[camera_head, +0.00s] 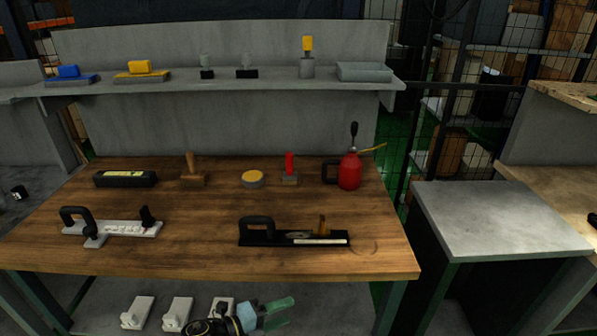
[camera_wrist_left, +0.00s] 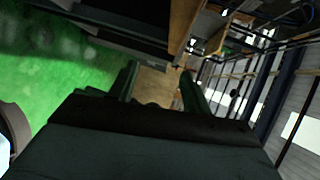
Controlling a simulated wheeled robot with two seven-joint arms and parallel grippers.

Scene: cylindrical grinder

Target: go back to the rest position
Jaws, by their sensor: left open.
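My left gripper (camera_head: 279,313) shows at the bottom of the head view, in front of the workbench's front edge and below its top. Its two green fingers are apart and nothing is between them. In the left wrist view the fingers of my left gripper (camera_wrist_left: 158,88) are also spread and empty, with floor and shelving beyond them. My right gripper is in neither view.
The wooden workbench (camera_head: 200,255) carries a black-handled tool (camera_head: 292,237), a white-based tool (camera_head: 112,228), a red oil can (camera_head: 349,172) and several smaller items. A grey side table (camera_head: 500,222) stands at right. White parts (camera_head: 177,313) lie on the lower shelf.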

